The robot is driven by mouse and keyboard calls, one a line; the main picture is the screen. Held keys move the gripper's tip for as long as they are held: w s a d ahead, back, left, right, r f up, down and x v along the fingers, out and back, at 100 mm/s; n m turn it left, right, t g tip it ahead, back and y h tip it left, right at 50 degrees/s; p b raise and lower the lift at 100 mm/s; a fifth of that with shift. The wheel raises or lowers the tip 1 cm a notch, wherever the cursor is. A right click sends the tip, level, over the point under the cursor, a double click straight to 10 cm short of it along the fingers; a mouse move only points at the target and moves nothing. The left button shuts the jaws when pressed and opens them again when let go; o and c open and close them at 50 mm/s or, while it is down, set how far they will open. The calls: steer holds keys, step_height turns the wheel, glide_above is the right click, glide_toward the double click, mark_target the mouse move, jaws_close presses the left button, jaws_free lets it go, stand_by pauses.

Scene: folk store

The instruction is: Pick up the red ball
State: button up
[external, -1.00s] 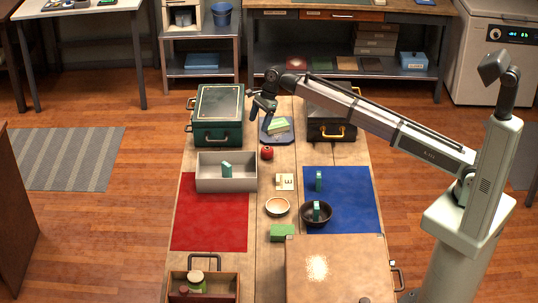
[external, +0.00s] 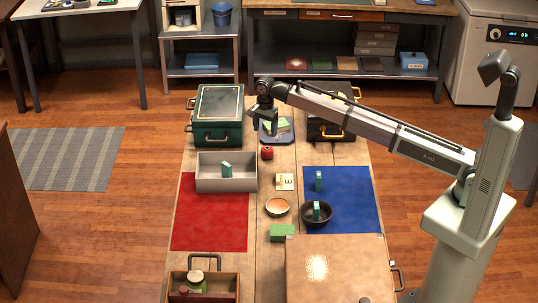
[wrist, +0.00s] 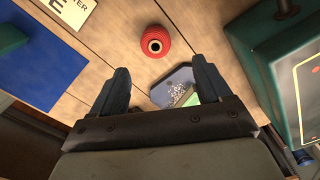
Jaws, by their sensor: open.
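The red ball (external: 267,153) rests on the wooden table, right of the grey open box. In the wrist view the ball (wrist: 154,41) looks ribbed, with a dark hole ringed in white, and lies beyond my fingertips near the top centre. My gripper (external: 268,127) points down just behind the ball in the external view, above the small blue tray. In the wrist view my gripper (wrist: 161,78) has its two fingers wide apart with nothing held between them. The ball is apart from both fingers.
The blue tray (wrist: 160,94) holds a green block and something speckled. A dark green case (external: 218,135) stands left and a dark case (external: 330,128) right. The grey box (external: 225,184) is close to the ball. A lettered card (external: 285,181) lies in front.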

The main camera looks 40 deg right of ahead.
mark_target(266, 148)
steer(key=f, duration=1)
steer(key=shift+s+f, duration=0.2)
steer(key=shift+f, duration=0.05)
steer(key=c, duration=1)
